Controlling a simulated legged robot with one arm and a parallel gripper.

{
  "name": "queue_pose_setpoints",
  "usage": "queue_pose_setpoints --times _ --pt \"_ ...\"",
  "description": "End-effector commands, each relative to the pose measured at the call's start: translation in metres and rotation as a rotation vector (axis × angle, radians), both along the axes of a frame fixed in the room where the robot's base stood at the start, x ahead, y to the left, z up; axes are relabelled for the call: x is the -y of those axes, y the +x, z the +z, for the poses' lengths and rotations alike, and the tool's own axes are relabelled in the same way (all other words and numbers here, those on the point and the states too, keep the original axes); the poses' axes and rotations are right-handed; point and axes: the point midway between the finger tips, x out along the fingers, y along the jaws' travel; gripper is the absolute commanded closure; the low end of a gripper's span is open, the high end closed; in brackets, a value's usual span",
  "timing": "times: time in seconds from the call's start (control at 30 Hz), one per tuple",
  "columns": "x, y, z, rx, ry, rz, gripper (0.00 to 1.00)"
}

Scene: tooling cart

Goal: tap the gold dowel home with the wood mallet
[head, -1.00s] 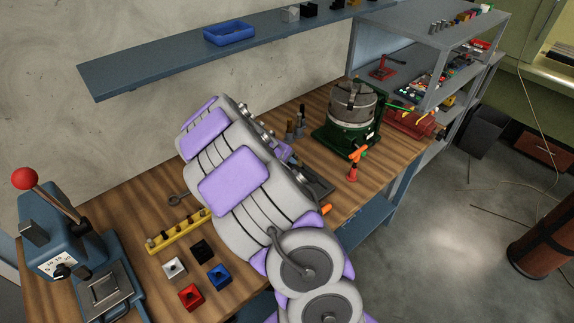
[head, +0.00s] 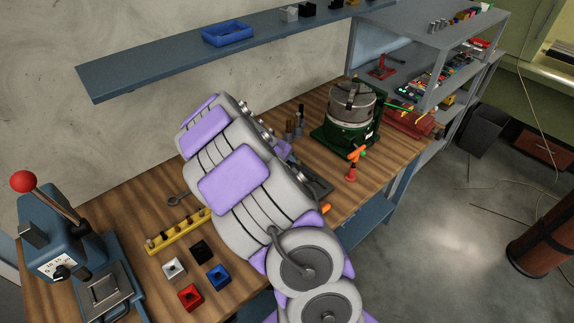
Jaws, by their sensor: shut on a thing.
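My arm's large grey and purple links fill the middle of the head view and cover the centre of the bench. My gripper is hidden behind these links, so its jaws and anything in them do not show. I cannot make out the wood mallet. A yellow rack (head: 178,233) with several small upright pegs lies on the bench left of my arm. I cannot tell whether one of its pegs is the gold dowel. A dark plate (head: 317,187) shows partly at my arm's right edge; the rest of it is covered.
A blue press (head: 75,255) with a red-knobbed lever stands at left. White, black, red and blue blocks (head: 190,297) sit near the front edge. A green-based chuck (head: 350,105) and a red vise (head: 410,122) stand at far right. A shelf (head: 130,78) hangs above the bench.

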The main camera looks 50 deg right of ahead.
Motion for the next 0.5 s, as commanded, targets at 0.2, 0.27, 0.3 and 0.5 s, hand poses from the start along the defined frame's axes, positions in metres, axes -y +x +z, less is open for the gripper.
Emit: queue_pose_setpoints --times 0.2,0.27,0.3,0.5 --pt "0.0010 0.0000 0.0038 0.001 -0.001 0.000 1.00" --pt "0.0014 0.0000 0.0041 0.002 -0.002 0.000 1.00" --pt "0.0013 0.0000 0.0037 0.001 -0.002 0.000 1.00" --pt "0.0019 0.0003 0.0033 0.002 -0.001 0.000 1.00"
